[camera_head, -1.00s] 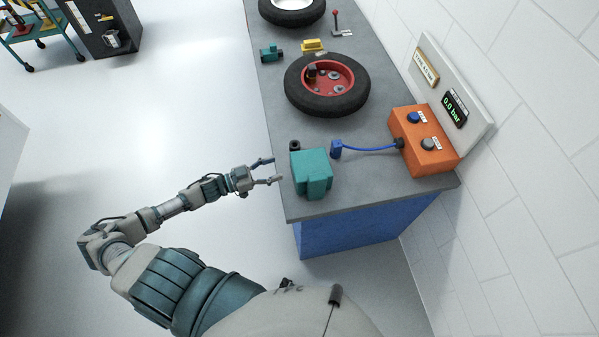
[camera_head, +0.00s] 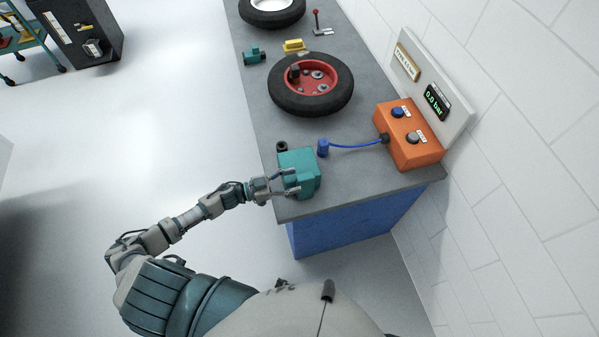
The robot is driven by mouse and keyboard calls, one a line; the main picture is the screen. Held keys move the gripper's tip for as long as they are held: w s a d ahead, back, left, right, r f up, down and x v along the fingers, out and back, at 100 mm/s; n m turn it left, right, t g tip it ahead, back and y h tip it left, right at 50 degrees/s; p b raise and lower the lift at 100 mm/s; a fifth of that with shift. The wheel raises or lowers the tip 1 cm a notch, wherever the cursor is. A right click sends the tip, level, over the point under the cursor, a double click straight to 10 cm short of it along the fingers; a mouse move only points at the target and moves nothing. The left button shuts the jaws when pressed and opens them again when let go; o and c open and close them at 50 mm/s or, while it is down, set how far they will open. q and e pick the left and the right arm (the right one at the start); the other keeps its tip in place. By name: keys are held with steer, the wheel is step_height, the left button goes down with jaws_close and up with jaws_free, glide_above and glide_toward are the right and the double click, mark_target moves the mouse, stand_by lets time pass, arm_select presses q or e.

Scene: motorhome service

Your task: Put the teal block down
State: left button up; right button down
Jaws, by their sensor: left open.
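The teal block (camera_head: 301,165) stands on the grey bench top near its front end, by the left edge. A small dark round part (camera_head: 282,147) shows at its back left corner. My left gripper (camera_head: 288,181) is open at the block's left side, its fingers reaching over or along the near left part of the block. I cannot tell whether the fingers touch it. My right gripper is not in view.
Behind the block lies a black tyre with a red rim (camera_head: 311,85). An orange box (camera_head: 409,136) with two knobs stands to the right, and a blue hose (camera_head: 356,146) runs from it towards the block.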

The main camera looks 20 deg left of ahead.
mark_target(305, 176)
arm_select(q)
steer(key=x, duration=0.5)
steer(key=shift+a+f+p, duration=0.1)
steer(key=shift+p, duration=0.3)
steer(key=shift+c, duration=0.2)
jaws_close()
